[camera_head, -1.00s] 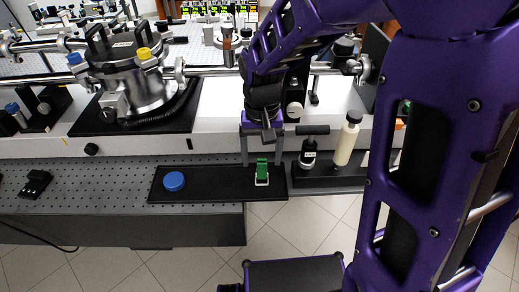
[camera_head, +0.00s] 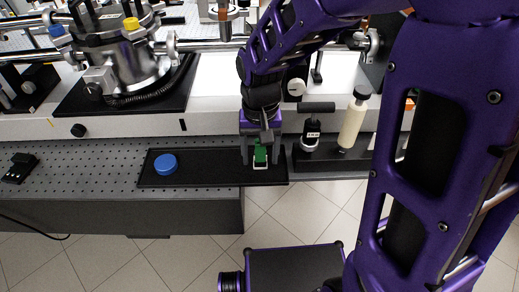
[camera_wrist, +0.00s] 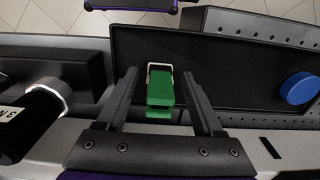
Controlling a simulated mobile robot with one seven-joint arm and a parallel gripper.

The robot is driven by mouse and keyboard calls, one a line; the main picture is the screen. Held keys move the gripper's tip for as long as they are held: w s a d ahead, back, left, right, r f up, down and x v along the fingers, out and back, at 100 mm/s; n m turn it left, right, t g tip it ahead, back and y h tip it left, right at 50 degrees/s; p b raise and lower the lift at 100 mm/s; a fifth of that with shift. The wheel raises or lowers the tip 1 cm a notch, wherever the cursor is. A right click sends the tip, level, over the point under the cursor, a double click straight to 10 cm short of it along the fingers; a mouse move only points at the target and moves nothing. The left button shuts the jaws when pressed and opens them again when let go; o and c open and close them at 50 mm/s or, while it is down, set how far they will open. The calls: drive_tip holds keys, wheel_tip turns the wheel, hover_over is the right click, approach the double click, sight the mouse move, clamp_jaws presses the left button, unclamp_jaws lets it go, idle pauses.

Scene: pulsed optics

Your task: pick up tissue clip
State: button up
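The tissue clip is a small green clip (camera_head: 260,154) with a white wire loop, lying on the right end of a black tray (camera_head: 208,178). It also shows in the wrist view (camera_wrist: 160,90), lying between my two fingers. My gripper (camera_head: 260,160) points down over the clip with its fingers apart, one on each side. In the wrist view my gripper (camera_wrist: 162,78) is open, with a gap between each finger and the clip. The clip's underside is hidden.
A blue round cap (camera_head: 165,164) lies on the tray's left part. Right of the tray stand a black bottle (camera_head: 311,134) and a cream bottle (camera_head: 352,124) in a dark holder. Behind are a white ledge and a metal chamber (camera_head: 120,50). The perforated bench at left is mostly clear.

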clamp_jaws()
